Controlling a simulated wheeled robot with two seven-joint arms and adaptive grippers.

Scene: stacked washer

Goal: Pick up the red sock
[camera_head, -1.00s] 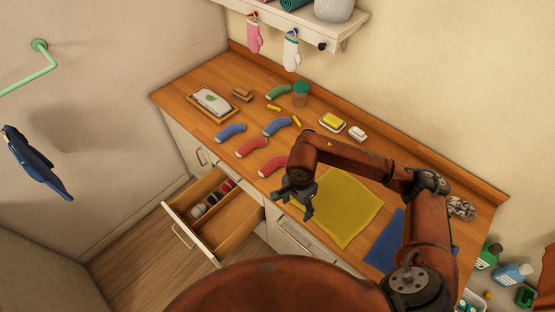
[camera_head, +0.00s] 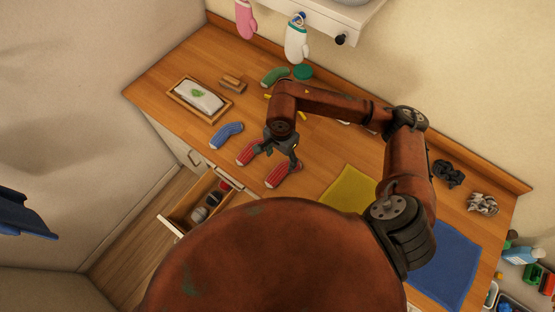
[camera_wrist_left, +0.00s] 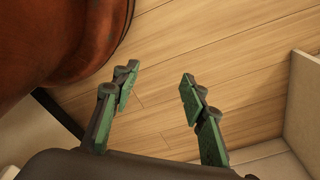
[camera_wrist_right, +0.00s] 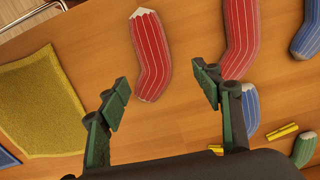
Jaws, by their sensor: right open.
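Two red striped socks lie on the wooden counter, a left one (camera_head: 246,153) and a right one (camera_head: 284,176) in the head view. My right gripper (camera_head: 277,152) is open and empty above the counter by these socks, partly covering them. In the right wrist view, one red sock (camera_wrist_right: 151,58) lies beyond and between the open fingertips (camera_wrist_right: 160,79). The other red sock (camera_wrist_right: 241,35) lies further right, by the right finger. My left gripper (camera_wrist_left: 158,80) is open and empty above the wooden floor; the head view does not show it.
A blue sock (camera_head: 227,134) and a green sock (camera_head: 274,76) lie nearby. A yellow cloth (camera_head: 347,189) and a blue cloth (camera_head: 446,262) lie right of the socks. An open drawer (camera_head: 175,217) juts out below the counter's front edge. Mittens hang under the shelf.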

